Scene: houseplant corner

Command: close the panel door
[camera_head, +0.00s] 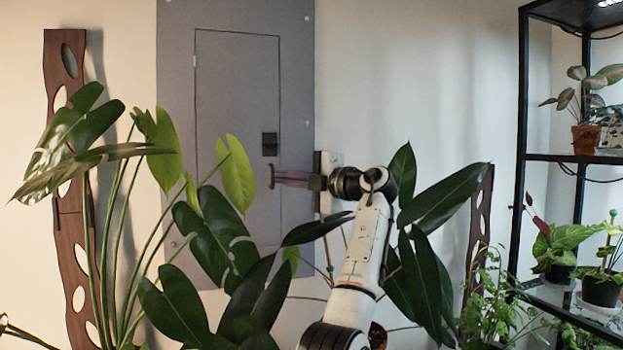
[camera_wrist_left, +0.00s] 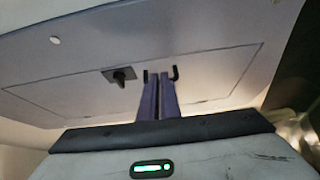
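The panel door (camera_head: 236,110) is a tall grey rectangle set in a larger grey wall panel (camera_head: 175,60). It looks flush with the panel around it, with only a thin outline showing. A dark latch (camera_head: 269,144) sits at its right edge; the latch also shows in the left wrist view (camera_wrist_left: 119,75). My left gripper (camera_head: 273,177) is just below the latch, at the door's right edge. Its purple fingers (camera_wrist_left: 160,95) lie close side by side, shut, with nothing seen between them. Whether the fingertips touch the door, I cannot tell. Leaves hide the door's lower part. My right gripper is not in view.
Large leafy plants (camera_head: 185,300) fill the foreground below and left of the door, and leaves (camera_head: 445,200) flank my arm on the right. A brown slatted post (camera_head: 72,230) stands at left. A black shelf (camera_head: 523,120) with potted plants is at right.

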